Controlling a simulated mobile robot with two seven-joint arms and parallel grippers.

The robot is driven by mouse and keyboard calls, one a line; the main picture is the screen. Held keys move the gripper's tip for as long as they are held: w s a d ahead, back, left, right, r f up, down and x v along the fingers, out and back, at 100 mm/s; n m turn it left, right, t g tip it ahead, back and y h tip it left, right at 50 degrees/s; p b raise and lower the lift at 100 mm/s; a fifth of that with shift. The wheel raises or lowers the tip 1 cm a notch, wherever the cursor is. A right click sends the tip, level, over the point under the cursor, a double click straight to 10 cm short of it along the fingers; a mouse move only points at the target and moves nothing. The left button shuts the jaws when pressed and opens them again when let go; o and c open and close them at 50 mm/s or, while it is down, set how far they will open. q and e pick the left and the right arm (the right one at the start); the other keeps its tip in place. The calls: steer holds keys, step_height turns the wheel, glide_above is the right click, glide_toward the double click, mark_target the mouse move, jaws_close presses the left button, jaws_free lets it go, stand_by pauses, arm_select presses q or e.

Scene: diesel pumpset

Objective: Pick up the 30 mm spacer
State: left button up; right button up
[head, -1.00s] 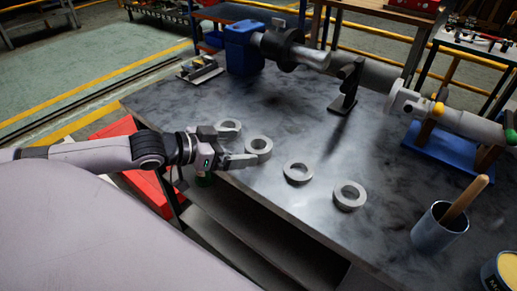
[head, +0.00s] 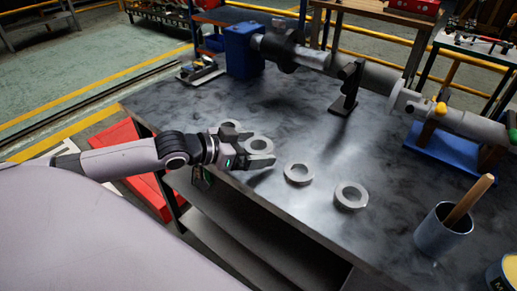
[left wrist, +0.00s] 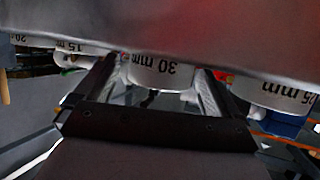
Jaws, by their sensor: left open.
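The 30 mm spacer is a grey ring (head: 271,146) lying flat on the dark table, second from the left in the row. Its printed label shows in the left wrist view (left wrist: 160,72), upside down. My left gripper (head: 249,148) is open, low at the table's front edge, with its fingers reaching to either side of this ring. In the left wrist view the spacer stands between the two fingers, with gaps showing beside it. Part of the ring is hidden behind the gripper in the head view. My right gripper is not in view.
The 25 mm spacer (left wrist: 287,93) lies close on one side, the 15 mm spacer (head: 298,173) and 20 mm spacer (head: 350,196) on the other. A cup with a wooden handle (head: 442,232) stands front right. Pump parts on a blue stand (head: 440,150) fill the back. The table's middle is clear.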

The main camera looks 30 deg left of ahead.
arm_select(q)
steer(key=c, duration=1.3)
steer(key=shift+o, duration=0.2)
steer(key=shift+r, duration=0.1)
